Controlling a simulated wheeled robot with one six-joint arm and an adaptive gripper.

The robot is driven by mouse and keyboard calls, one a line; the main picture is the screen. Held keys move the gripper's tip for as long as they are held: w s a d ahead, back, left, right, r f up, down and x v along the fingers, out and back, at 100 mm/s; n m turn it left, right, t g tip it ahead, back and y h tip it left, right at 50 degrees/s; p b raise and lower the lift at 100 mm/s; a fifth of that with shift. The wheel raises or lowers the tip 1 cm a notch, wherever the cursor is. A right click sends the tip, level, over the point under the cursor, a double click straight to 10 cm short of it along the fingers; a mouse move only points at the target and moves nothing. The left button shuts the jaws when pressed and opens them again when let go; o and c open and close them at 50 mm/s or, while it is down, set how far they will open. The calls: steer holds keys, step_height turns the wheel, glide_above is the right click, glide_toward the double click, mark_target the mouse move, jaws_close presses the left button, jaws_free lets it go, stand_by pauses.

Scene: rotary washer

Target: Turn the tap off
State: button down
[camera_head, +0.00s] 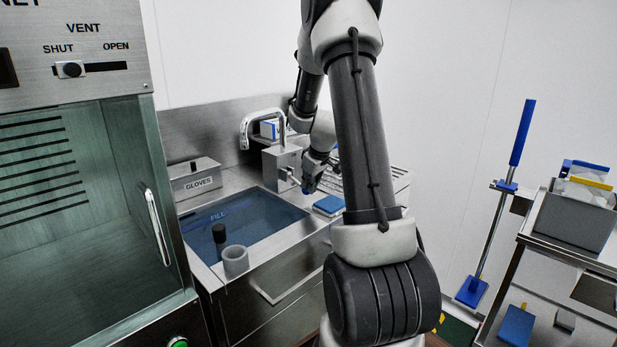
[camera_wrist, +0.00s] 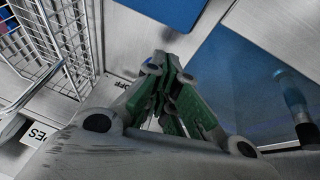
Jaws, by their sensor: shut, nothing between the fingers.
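The tap has a curved metal spout (camera_head: 262,118) and a boxy metal body (camera_head: 282,162) at the back right of the sink (camera_head: 245,222). A small lever or knob (camera_head: 288,176) seems to sit on the body's front; its setting is too small to read. My gripper (camera_head: 309,186) is just right of the tap body, low over the counter. I cannot tell whether it touches the lever. In the wrist view my gripper (camera_wrist: 172,105) has its green-padded fingers together, with nothing between them. The lever cannot be made out there.
A blue pad (camera_head: 329,205) lies on the counter right of the sink. A wire rack (camera_wrist: 62,45) is at left in the wrist view.

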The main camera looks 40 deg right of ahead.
steer(key=shift+w+f, duration=0.1)
steer(key=shift+f, duration=1.25)
